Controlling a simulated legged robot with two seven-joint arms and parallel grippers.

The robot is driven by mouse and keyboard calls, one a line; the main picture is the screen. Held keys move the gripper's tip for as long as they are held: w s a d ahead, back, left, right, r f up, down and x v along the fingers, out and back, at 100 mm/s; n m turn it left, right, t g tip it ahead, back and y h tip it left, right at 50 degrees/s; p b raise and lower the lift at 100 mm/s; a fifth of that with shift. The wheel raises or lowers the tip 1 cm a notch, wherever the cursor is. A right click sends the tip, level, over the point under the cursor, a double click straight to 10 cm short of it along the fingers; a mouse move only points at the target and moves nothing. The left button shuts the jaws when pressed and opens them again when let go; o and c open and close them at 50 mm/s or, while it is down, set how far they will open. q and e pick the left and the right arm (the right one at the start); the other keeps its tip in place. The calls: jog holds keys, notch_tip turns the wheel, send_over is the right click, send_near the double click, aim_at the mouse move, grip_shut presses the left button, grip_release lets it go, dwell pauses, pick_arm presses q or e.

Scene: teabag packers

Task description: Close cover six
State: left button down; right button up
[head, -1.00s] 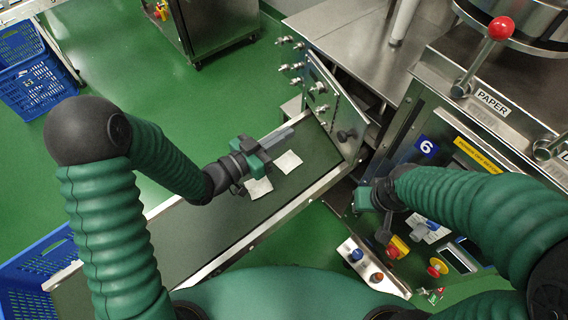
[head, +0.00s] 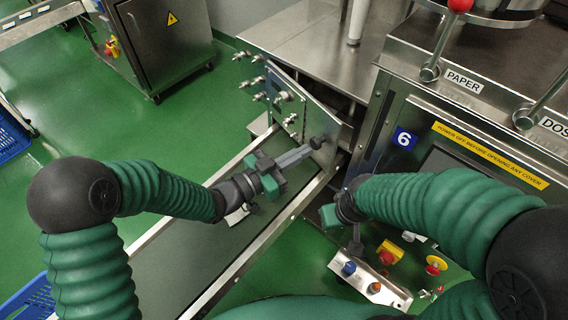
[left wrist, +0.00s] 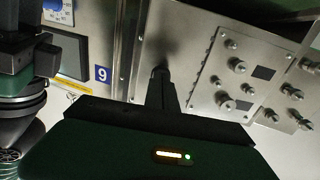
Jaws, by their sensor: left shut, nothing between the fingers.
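The machine's blue "6" label (head: 404,139) is on its dark front. Left of it, a metal cover plate (head: 318,113) stands out at an angle over the conveyor, with a black knob (head: 318,142) near its lower edge. My left gripper (head: 308,149) is shut and empty, its fingertips at or very near the knob; I cannot tell if they touch. In the left wrist view its fingers (left wrist: 161,92) point at the metal face and overlap the dark knob. My right gripper (head: 345,228) hangs before the machine above the control box, its jaws unclear.
The dark green conveyor (head: 205,260) with metal rails runs below my left arm. A white teabag (head: 237,215) lies partly hidden under it. A control box (head: 365,282) with buttons sits below my right gripper.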

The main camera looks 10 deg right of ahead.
aim_at(327, 141)
pick_arm(q)
jog(key=shift+w+d, duration=0.15)
jog(key=shift+d, duration=0.35)
jog(key=x, duration=0.6)
jog(key=shift+s+d, duration=0.3)
jog(key=shift+d, duration=0.15)
jog(key=shift+r, duration=0.25)
jog(key=shift+s, duration=0.1)
